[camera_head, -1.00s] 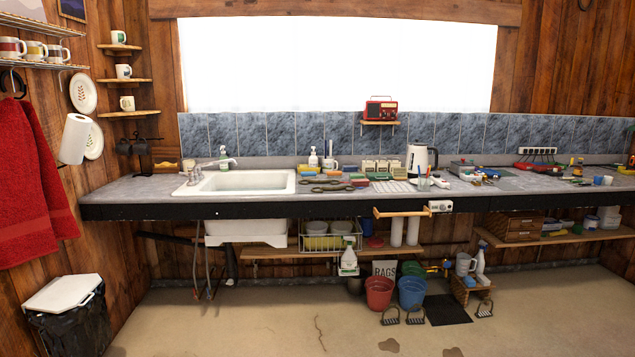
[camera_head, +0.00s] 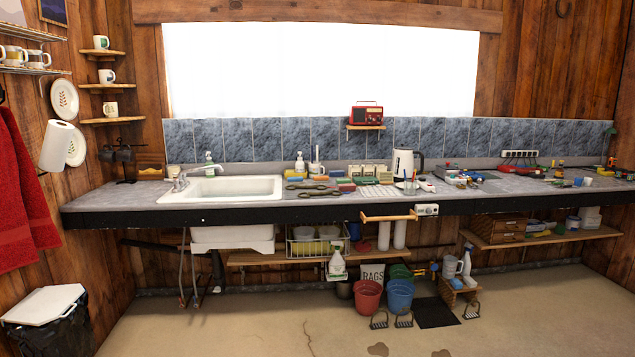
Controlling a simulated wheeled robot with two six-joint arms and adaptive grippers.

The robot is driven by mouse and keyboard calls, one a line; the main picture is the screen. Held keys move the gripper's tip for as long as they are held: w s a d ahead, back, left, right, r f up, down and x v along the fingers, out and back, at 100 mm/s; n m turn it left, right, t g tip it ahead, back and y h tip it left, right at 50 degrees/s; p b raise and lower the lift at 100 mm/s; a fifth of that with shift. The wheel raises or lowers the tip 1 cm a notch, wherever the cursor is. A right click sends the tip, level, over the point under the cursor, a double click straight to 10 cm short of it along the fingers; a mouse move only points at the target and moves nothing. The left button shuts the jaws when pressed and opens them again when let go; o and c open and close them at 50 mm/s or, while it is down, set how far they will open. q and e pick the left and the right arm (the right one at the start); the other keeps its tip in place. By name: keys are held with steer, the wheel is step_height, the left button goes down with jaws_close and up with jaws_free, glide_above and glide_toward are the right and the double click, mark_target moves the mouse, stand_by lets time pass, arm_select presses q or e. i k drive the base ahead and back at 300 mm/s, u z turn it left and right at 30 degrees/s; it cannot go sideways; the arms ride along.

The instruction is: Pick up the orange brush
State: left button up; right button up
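I cannot make out an orange brush for certain; things on the counter are too small to tell. Several small tools and coloured items (camera_head: 463,178) lie on the counter (camera_head: 120,196) right of the kettle, and more lie at its far right end (camera_head: 590,172). Neither of my grippers is in view.
The long counter holds a white sink (camera_head: 222,190) and a kettle (camera_head: 403,163). A wooden rail (camera_head: 388,217) juts from its front edge. Red (camera_head: 367,297) and blue (camera_head: 400,296) buckets stand below. A white-lidded bin (camera_head: 42,304) is at left.

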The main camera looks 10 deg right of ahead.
mark_target(323, 179)
steer(key=u, duration=0.4)
steer(key=i, duration=2.15)
steer(key=z, duration=1)
steer(key=i, duration=1)
steer(key=z, duration=0.65)
